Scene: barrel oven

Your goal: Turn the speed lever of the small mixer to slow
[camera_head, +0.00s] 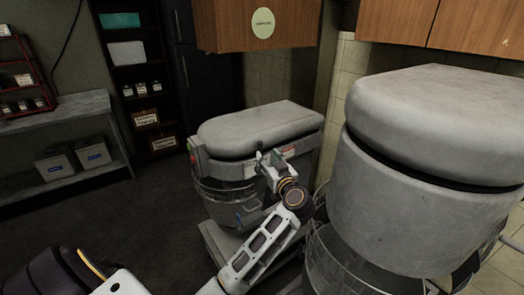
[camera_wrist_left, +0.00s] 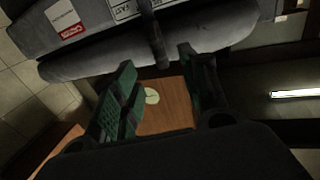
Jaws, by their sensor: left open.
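The small mixer (camera_head: 262,122) has a rounded grey head, red-marked front corner and a wire bowl guard. My left gripper (camera_head: 268,160) is at the side of its head, below the rounded cover. In the left wrist view the mixer's side (camera_wrist_left: 90,25) appears at the top, with a "FAST" label and a red-and-white sticker. The dark speed lever (camera_wrist_left: 155,35) hangs down from the label area towards the gap between the fingertips. My left gripper (camera_wrist_left: 158,75) is open, with green-padded fingers on either side of the lever's end. Contact cannot be told. My right gripper is not in view.
A larger grey mixer (camera_head: 430,150) stands close on the right, with its wire guard below. Wooden wall cabinets (camera_head: 258,25) hang above. A shelf with boxes (camera_head: 137,80) and a grey bench (camera_head: 60,115) stand at the left. The dark floor between is clear.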

